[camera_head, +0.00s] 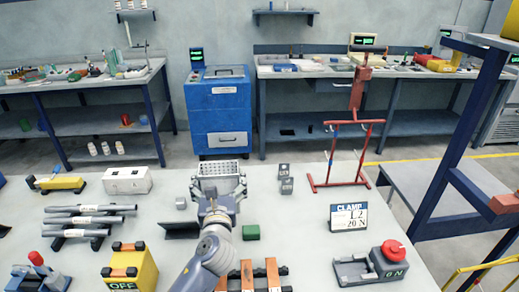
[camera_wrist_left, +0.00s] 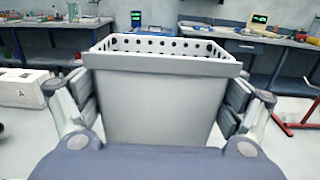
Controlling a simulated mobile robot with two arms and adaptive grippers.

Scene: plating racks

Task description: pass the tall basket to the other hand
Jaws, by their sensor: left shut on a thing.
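The tall basket (camera_head: 219,168) is a light grey box with a row of holes around its rim and an open top. My left gripper (camera_head: 217,187) is shut on it, near the middle of the table. In the left wrist view the basket (camera_wrist_left: 158,112) stands upright between the two finger pads, which press on its left and right sides. I cannot tell whether its bottom touches the table. My right gripper is not in view.
A white box (camera_head: 127,181) and grey rods (camera_head: 88,220) lie left.

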